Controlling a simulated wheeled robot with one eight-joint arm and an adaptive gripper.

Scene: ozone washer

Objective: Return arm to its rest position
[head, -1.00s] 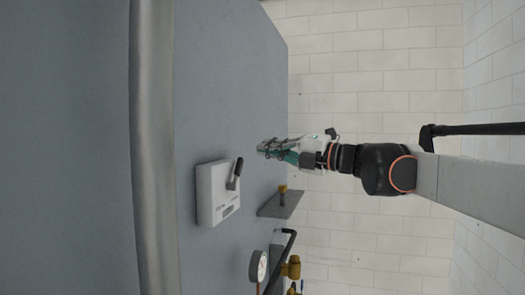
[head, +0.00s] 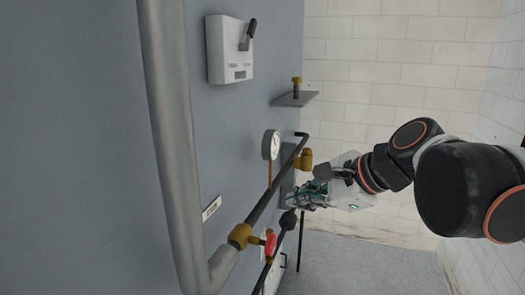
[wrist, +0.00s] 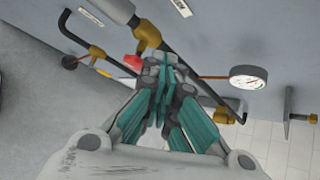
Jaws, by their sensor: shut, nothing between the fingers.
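My gripper (head: 296,196) is in the lower middle of the head view, at the end of my arm, which comes in from the right. It is close to the black pipe and the brass fittings on the panel; I cannot tell whether it touches them. In the wrist view my gripper (wrist: 160,75) shows its teal-padded fingers together, with nothing visible between them. The panel behind is the grey-blue washer wall (head: 240,130).
A gauge (head: 271,145), a brass valve with a red handle (head: 270,244), black pipes (head: 270,195) and a thick grey pipe (head: 172,110) line the panel. A switch box (head: 228,60) and a small shelf (head: 293,98) are above. Open floor (head: 350,265) lies lower right.

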